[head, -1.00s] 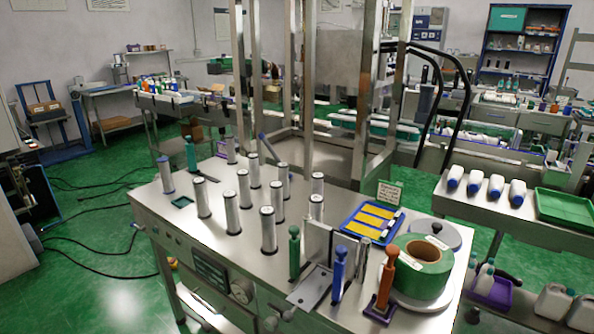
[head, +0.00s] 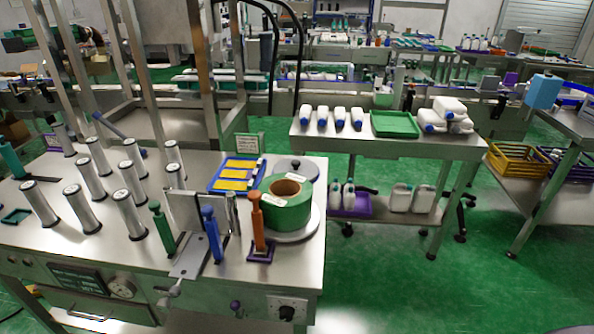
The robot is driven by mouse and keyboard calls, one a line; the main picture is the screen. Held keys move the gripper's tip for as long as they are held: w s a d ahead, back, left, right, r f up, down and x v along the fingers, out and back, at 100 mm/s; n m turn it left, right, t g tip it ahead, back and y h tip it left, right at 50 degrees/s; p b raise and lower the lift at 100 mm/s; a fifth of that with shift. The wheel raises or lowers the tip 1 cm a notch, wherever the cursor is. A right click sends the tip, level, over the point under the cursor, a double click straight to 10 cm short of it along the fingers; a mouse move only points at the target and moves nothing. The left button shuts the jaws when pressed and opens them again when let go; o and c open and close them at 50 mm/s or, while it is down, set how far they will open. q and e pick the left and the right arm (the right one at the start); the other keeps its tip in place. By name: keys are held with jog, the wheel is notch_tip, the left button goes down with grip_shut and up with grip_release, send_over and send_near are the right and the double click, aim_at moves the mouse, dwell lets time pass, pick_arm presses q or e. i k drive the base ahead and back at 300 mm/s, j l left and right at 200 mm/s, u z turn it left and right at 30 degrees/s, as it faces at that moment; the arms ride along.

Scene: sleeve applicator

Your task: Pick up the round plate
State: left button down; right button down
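Two round grey plates are on the steel table at its right end. One round plate (head: 302,168) has a dark knob on its top and lies behind the green tape roll (head: 288,211); its front is partly hidden by the roll. The other, a larger pale disc (head: 309,228), lies under the roll, and only its rim shows. I cannot tell which one the task means. Neither of my grippers is in view.
A blue tray with yellow strips (head: 237,175) lies left of the knobbed plate. Orange (head: 257,222), blue (head: 211,234) and green (head: 162,228) upright tools and several metal cylinders stand on the table. A side table with a green tray (head: 394,124) is behind. Green floor at right is open.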

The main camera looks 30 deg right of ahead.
aim_at(306, 168)
jog(key=i+l+u, duration=0.1)
jog(key=l+u, duration=0.2)
jog(key=l, duration=0.4)
jog(key=l+u, duration=0.35)
jog(key=l, duration=0.3)
